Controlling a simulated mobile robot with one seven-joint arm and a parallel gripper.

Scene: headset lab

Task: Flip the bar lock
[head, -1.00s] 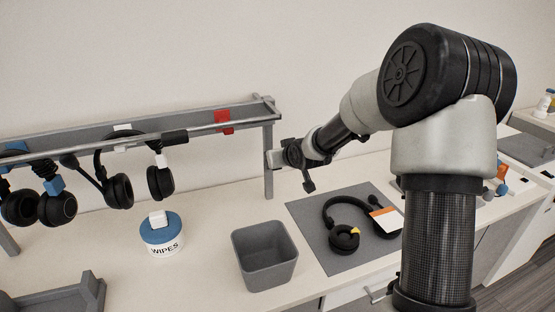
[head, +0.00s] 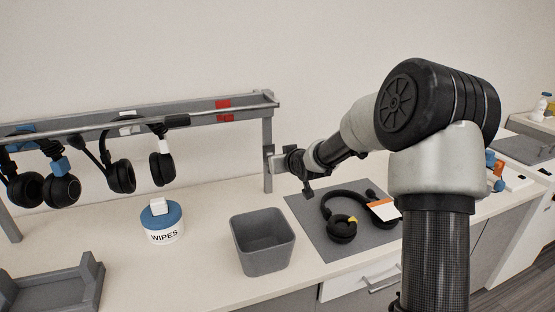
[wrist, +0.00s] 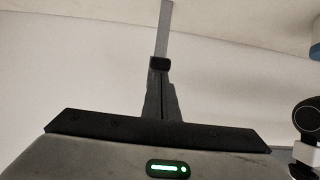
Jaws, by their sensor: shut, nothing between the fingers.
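A red piece (head: 223,103) sits on the grey rack's rail near its right end in the head view; it may be the bar lock, but it is too small to tell its position. My gripper (head: 270,158) is by the rack's right post, to the right of and lower than the red piece. In the wrist view my gripper (wrist: 160,66) has its fingers together and empty. A grey strip (wrist: 165,30), which looks like part of the rack, lies beyond the fingertips; I cannot tell if they touch it. No red shows in the wrist view.
Black headsets (head: 62,188) hang from the rack on the left. A wipes tub (head: 163,232), a grey bin (head: 262,262) and a headset (head: 341,229) on a grey mat (head: 310,236) stand below. A dark round part (wrist: 306,118) shows at the wrist view's right edge.

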